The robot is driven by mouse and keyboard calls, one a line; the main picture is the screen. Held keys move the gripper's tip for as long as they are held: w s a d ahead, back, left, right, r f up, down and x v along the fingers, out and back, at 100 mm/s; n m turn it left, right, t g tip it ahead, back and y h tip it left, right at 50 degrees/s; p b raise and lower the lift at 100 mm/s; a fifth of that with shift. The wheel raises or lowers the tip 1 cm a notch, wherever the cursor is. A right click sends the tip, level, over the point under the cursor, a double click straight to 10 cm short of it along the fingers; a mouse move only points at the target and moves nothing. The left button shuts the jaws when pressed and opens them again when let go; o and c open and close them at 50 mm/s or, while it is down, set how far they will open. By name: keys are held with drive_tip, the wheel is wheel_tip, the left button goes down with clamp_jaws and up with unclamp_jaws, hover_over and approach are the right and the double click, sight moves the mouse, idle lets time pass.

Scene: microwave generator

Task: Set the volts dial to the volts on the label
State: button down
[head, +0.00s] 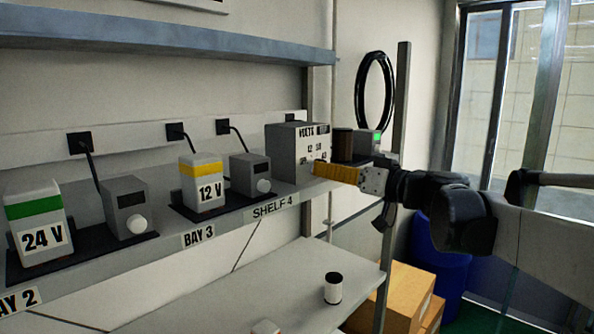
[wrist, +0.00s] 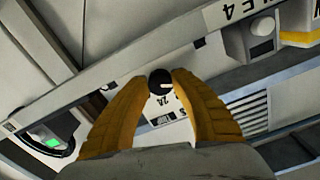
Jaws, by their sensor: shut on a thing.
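The grey volts box (head: 289,155) stands on the shelf with "VOLTS" on its front and printed numbers below, of which 12 and 18 are the clearest. My gripper (head: 319,169) reaches it from the right, its yellow fingers at the box's front. In the wrist view, my gripper (wrist: 161,80) is shut on the black volts dial (wrist: 160,84), with a finger on either side. A light mark shows on the dial, and a number like 24 shows beside it. The fingers hide part of the scale. A small label on the box's front is too small to read.
On the shelf to the left stand a yellow-banded 12 V block (head: 203,190) and a green-banded 24 V block (head: 35,225), each beside a grey unit with a white knob. A device with a green screen (head: 377,138) stands behind my gripper. A post (head: 398,100) rises close by.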

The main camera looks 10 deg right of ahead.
drive_tip(key=shift+m, duration=0.5)
drive_tip(key=c, duration=1)
unclamp_jaws()
drive_tip(key=shift+c, duration=0.2)
drive_tip(key=v, duration=1.2)
